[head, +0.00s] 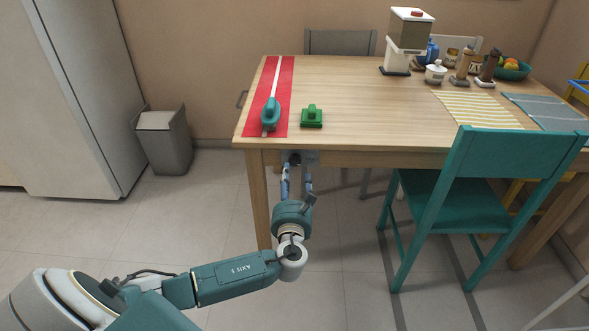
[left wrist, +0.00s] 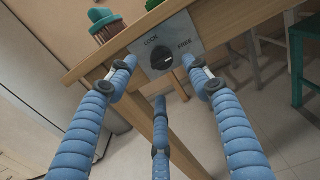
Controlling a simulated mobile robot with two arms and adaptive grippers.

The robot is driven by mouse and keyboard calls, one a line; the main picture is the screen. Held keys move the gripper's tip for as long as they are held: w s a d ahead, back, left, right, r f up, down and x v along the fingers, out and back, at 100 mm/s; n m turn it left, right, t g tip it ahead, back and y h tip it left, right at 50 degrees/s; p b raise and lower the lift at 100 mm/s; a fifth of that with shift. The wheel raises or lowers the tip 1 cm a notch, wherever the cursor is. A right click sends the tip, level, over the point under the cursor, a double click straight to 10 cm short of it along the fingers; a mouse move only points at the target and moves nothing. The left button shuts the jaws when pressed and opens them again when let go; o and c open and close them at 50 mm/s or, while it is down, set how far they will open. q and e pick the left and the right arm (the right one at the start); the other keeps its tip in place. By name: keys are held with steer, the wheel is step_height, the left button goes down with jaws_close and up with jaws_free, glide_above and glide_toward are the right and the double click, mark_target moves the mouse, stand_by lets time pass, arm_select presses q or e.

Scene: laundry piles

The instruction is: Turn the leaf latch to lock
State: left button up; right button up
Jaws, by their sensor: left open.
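The leaf latch is a dark round knob (left wrist: 161,58) on a grey plate (left wrist: 178,28) at the table's edge, below the top. The plate is marked LOCK on the left and FREE on the right in the left wrist view. A small pale mark shows on the knob, but its exact setting is hard to tell. In the head view the plate (head: 311,157) is partly hidden under the table edge. My left gripper (head: 296,176) is open just in front of it. Its blue ribbed fingers (left wrist: 155,78) spread around the knob, apparently not touching it. My right gripper is not in view.
A table leg (head: 258,195) stands left of my gripper. A teal chair (head: 515,160) stands to the right.

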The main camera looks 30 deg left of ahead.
mark_target(295, 164)
arm_select(q)
steer(key=b+x, duration=0.1)
steer(key=x, duration=0.5)
steer(key=shift+w+a, duration=0.3)
steer(key=shift+w, duration=0.25)
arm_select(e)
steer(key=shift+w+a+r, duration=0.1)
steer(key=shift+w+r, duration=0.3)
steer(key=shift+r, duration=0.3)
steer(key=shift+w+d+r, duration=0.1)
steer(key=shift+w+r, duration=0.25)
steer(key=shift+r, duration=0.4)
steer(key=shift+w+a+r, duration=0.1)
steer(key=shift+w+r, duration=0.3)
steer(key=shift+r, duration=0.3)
